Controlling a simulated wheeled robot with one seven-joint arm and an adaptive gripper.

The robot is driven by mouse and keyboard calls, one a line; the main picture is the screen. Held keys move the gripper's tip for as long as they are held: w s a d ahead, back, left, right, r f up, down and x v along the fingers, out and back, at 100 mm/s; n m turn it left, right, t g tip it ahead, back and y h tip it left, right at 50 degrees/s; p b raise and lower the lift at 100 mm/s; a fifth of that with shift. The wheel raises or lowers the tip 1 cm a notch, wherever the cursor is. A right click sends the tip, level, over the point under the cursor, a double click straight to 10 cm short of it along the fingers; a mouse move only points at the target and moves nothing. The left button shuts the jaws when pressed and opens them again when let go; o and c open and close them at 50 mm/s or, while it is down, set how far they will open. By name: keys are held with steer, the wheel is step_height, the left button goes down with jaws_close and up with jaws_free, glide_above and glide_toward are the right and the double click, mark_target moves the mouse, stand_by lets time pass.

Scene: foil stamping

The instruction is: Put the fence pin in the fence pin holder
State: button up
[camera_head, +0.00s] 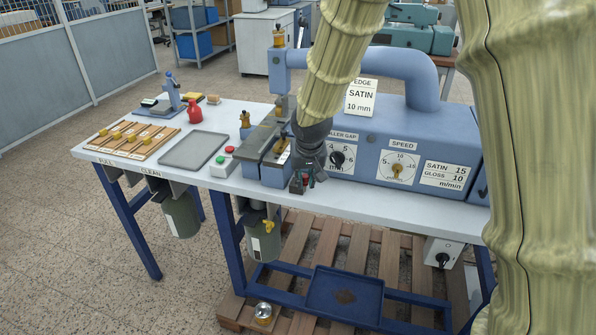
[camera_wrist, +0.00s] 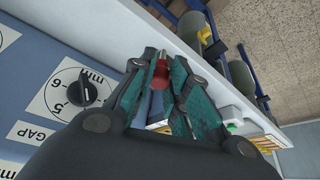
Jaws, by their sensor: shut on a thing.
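My gripper (camera_head: 303,182) is at the front edge of the bench, beside the blue machine, in the head view. It is shut on a small red-topped pin (camera_head: 306,181), taken to be the fence pin. In the wrist view the red pin (camera_wrist: 160,72) sits between the fingertips (camera_wrist: 160,68), with a pale metal end towards the bench edge. The rest of the pin is hidden by the fingers. I cannot tell which part is the fence pin holder.
The blue machine (camera_head: 415,150) with dials stands right of my gripper. Dark-topped blue blocks (camera_head: 265,140) lie close on the left. A red and green button box (camera_head: 224,161), grey tray (camera_head: 194,149) and wooden rack (camera_head: 130,137) are further left. The bench's front strip (camera_head: 350,202) is clear.

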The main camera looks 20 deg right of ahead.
steer(key=shift+w+f+p, duration=0.5)
steer(key=shift+w+f, duration=0.2)
steer(key=shift+w, duration=0.45)
steer(key=shift+w+f+p, duration=0.5)
steer(key=shift+w+f, duration=0.2)
steer(key=shift+w, duration=0.5)
steer(key=shift+w+f+p, duration=0.5)
steer(key=shift+w+f, duration=0.2)
steer(key=shift+w, duration=0.45)
steer(key=shift+f, duration=0.15)
steer(key=o, duration=0.6)
steer(key=shift+c, duration=0.2)
steer(key=d+b+v, duration=0.1)
steer(key=b+v, duration=0.2)
steer(key=v, duration=0.9)
steer(key=shift+a, duration=0.45)
